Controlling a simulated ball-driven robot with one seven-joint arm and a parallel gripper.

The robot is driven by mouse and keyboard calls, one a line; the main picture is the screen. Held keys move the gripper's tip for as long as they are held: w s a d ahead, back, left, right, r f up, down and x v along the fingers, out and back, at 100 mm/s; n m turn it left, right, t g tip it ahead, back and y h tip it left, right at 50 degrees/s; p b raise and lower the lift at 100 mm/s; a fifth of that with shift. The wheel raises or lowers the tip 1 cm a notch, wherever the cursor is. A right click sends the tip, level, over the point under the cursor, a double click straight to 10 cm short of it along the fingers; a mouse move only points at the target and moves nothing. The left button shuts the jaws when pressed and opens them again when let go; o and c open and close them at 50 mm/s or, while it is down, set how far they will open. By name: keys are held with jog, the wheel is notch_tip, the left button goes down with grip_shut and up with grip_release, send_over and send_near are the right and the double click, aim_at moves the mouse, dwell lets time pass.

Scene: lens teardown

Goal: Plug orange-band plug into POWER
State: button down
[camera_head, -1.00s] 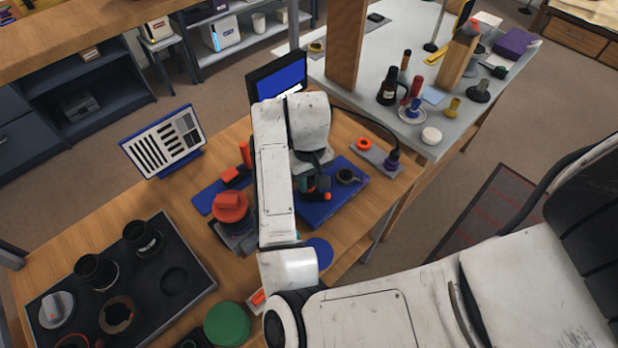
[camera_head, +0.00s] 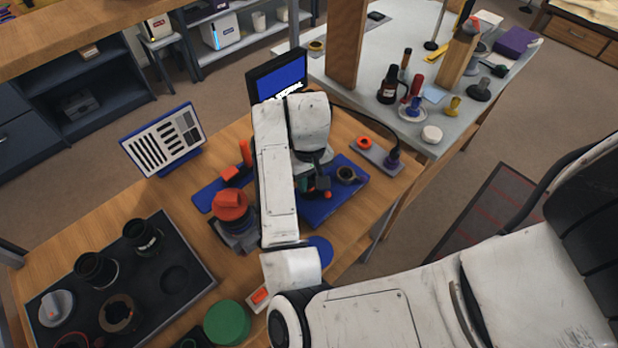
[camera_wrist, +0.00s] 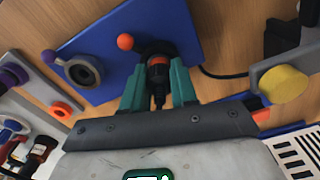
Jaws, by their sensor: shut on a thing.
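My gripper (camera_wrist: 158,78) has teal fingers closed around a black plug (camera_wrist: 158,90) with an orange band. The wrist view shows the plug over a blue board (camera_wrist: 195,25), its far end near a dark part whose shape I cannot make out. Whether the plug is seated in anything cannot be told. No POWER label is readable. In the head view my gripper is partly hidden by my arm, over the blue board (camera_head: 322,212) on the wooden bench.
A dark ring (camera_head: 347,174) and an orange ball (camera_wrist: 125,42) are on the blue board. A grey strip (camera_head: 377,157) with an orange ring and purple-topped plug lies to its right. A monitor (camera_head: 277,78) stands behind. A red-topped part (camera_head: 231,205) and black tray (camera_head: 190,238) are left.

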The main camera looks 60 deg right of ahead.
jog(key=shift+f, duration=0.35)
dwell(0.3)
jog(key=c, duration=0.8)
grip_release()
jog(key=shift+r, duration=0.1)
notch_tip(320, 180, up, 11)
jog(key=shift+f+p, duration=0.15)
jog(key=shift+p, duration=1.1)
jog(key=shift+d, duration=0.1)
